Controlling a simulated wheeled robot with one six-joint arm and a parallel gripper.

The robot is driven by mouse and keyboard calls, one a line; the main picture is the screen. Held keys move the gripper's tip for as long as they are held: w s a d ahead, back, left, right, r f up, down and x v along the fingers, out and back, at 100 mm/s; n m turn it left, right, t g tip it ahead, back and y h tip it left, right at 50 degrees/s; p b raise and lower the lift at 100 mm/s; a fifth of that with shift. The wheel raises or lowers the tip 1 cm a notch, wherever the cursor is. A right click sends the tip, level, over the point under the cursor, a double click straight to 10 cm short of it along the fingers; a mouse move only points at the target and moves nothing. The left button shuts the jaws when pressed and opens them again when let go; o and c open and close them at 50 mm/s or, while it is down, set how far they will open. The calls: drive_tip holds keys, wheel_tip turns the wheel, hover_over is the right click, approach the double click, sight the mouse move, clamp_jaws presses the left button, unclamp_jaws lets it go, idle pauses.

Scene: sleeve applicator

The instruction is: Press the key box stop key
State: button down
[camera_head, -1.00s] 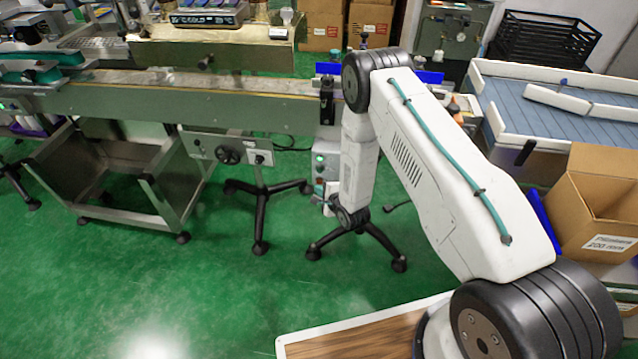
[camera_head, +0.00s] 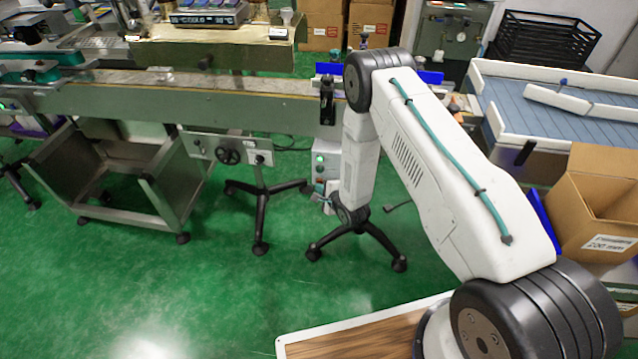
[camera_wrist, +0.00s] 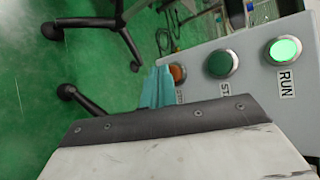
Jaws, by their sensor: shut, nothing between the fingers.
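The grey key box (camera_wrist: 245,85) fills the right of the wrist view. It has a lit green RUN lamp (camera_wrist: 284,50), a dark green key (camera_wrist: 221,63) with a partly hidden label, and an orange-red stop key (camera_wrist: 178,73). My gripper's teal fingers (camera_wrist: 160,72) are shut and empty, with their tips right beside the stop key, covering part of it and its label. I cannot tell whether they touch it. In the head view the key box (camera_head: 325,158) stands under the conveyor, partly behind my arm, with my gripper (camera_head: 319,190) small at its lower front.
The conveyor (camera_head: 230,105) runs above the key box. Black stand legs (camera_head: 262,215) spread on the green floor to the left, and another stand's legs (camera_head: 385,250) lie below my wrist. A metal cart frame (camera_head: 130,185) stands farther left. The front floor is clear.

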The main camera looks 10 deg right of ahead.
drive_tip(key=shift+w+d, duration=0.15)
drive_tip(key=shift+w, duration=0.2)
idle(0.7)
drive_tip(key=shift+s, duration=0.1)
drive_tip(key=shift+s+a, duration=0.35)
drive_tip(key=shift+s, duration=0.3)
drive_tip(key=shift+s+a, duration=0.3)
drive_tip(key=shift+s, duration=0.5)
drive_tip(key=shift+s+a, duration=0.35)
drive_tip(key=shift+s, duration=0.4)
drive_tip(key=shift+s+a, duration=0.3)
drive_tip(key=shift+s, duration=0.5)
